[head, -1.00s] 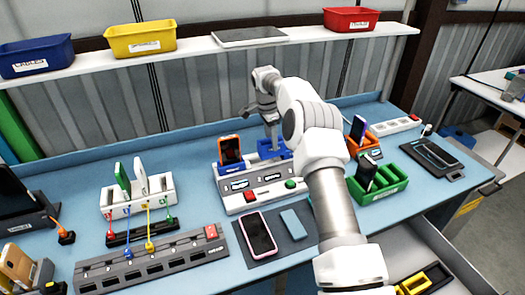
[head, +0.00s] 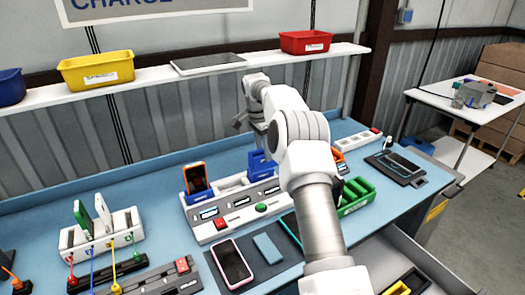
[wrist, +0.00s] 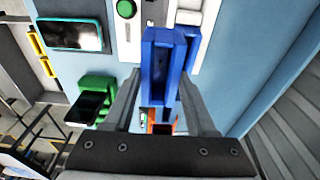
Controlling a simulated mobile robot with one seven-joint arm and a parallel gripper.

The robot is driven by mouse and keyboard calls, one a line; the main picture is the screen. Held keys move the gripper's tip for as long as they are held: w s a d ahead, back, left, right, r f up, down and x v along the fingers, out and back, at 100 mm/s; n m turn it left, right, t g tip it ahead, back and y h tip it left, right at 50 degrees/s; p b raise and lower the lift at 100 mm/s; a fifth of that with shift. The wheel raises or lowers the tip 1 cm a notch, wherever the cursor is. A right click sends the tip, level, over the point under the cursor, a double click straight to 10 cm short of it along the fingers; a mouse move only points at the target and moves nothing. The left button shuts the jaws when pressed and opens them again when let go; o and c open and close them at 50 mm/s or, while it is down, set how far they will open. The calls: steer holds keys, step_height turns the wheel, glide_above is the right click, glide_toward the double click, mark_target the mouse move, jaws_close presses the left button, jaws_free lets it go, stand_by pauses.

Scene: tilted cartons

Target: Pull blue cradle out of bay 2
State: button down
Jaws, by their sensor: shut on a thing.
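The blue cradle (head: 262,163) is at the back right part of the white and grey dock (head: 222,230). In the wrist view the cradle (wrist: 162,68) is empty and lies between the two fingers of my gripper (wrist: 160,115), which is shut on it. One end of it overlaps the white dock in that view. I cannot tell whether its base is still seated in the bay. An orange phone (head: 196,176) stands in the dock's left bay. My arm hides the dock's right end, and the fingertips are hard to see in the head view.
A green holder (head: 356,196) is right of my arm. A pink phone (head: 232,262) and a blue-grey block (head: 267,248) lie on a dark mat in front. A white rack (head: 100,235) stands left. The shelf with bins is behind. Blue tabletop between dock and shelf is clear.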

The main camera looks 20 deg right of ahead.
steer(key=shift+r+p, duration=0.8)
steer(key=shift+p, duration=0.1)
steer(key=shift+r+p, duration=0.6)
steer(key=shift+p, duration=0.05)
steer(key=shift+a+f, duration=0.1)
steer(key=shift+f, duration=0.05)
